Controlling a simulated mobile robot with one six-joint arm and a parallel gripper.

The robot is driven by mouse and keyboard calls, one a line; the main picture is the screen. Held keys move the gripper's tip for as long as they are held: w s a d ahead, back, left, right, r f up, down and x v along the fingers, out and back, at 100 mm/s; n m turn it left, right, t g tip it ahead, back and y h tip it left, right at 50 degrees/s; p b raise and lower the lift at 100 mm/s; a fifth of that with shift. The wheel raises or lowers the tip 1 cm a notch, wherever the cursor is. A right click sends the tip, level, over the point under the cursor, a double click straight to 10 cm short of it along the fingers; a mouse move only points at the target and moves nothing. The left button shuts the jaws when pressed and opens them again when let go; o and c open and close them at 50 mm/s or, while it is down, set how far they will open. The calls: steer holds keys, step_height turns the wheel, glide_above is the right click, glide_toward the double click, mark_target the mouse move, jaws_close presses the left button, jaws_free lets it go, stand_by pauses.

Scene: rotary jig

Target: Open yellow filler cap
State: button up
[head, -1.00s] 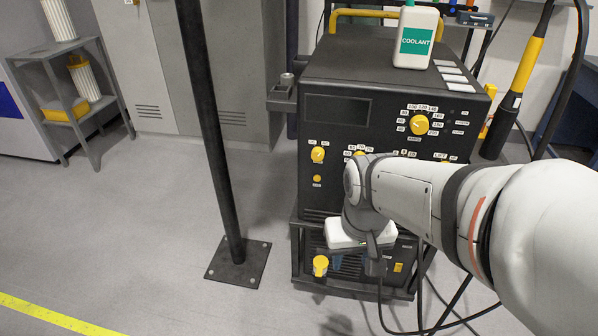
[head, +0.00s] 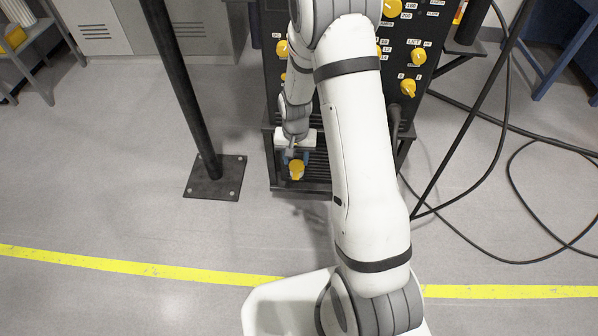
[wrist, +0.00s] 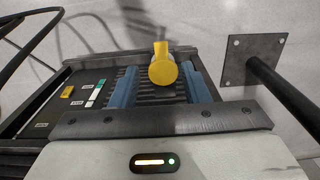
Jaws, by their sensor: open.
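The yellow filler cap (head: 296,170) sits low on the front of the black machine, with a small tab sticking out. In the wrist view the cap (wrist: 163,68) lies between the two blue fingers, nearer the right one, with gaps on both sides. My gripper (wrist: 158,85) is open and empty. In the head view my gripper (head: 297,156) is just above and behind the cap, partly hidden by my wrist. I cannot tell whether a finger touches the cap.
The black machine (head: 272,90) carries several yellow knobs (head: 418,57). A black post on a floor plate (head: 214,178) stands to the left. Black cables (head: 480,175) lie on the floor at right. A yellow line (head: 150,269) crosses the clear floor.

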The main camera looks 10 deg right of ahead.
mark_target(297, 178)
step_height(297, 178, down, 8)
steer(key=b, duration=0.2)
steer(key=shift+b, duration=0.4)
jaws_close()
steer(key=shift+d, duration=0.1)
